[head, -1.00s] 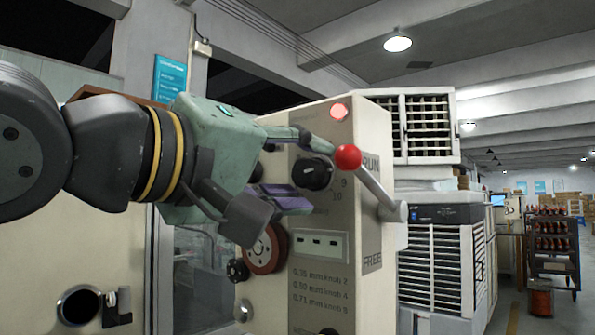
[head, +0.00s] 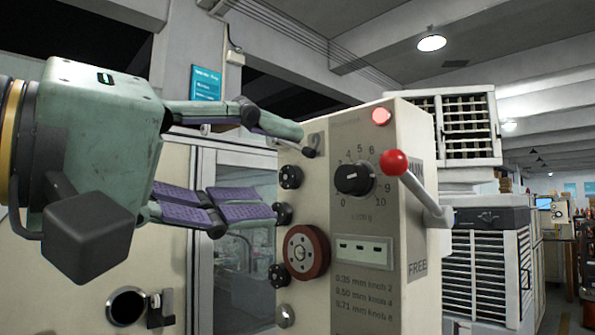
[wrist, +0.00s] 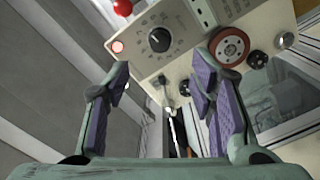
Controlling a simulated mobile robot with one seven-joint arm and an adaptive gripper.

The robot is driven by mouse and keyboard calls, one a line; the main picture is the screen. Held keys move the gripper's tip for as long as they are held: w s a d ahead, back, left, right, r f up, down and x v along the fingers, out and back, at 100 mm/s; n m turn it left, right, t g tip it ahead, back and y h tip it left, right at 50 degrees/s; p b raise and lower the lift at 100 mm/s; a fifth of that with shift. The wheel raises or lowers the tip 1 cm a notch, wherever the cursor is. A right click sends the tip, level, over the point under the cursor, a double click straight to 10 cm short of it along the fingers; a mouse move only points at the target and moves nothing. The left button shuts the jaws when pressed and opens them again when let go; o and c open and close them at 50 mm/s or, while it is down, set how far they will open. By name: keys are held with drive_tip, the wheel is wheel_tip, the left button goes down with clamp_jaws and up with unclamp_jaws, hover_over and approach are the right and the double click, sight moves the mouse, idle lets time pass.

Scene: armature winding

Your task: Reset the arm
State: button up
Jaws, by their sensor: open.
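My gripper (head: 262,168) is open and empty, left of the winding machine's control panel (head: 345,255) in the head view. Its two fingers with purple pads point right toward the panel, one above the other. In the wrist view the fingers of my gripper (wrist: 163,95) stand wide apart, with the panel beyond them. The panel carries a black dial (head: 354,180) marked 0 to 10, a red-brown wheel (head: 306,252) and a lever with a red ball (head: 394,163). The lever is tilted, its ball near the RUN label. A red lamp (head: 381,116) is lit on top.
Several small black knobs (head: 290,177) line the panel's left edge, close to my fingers. A glass door (head: 236,250) is behind my gripper. White slatted units (head: 470,125) stand to the right of the machine, with a workshop aisle beyond.

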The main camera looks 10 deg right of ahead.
drive_tip(key=shift+s+a, duration=0.3)
drive_tip(key=shift+a, duration=0.2)
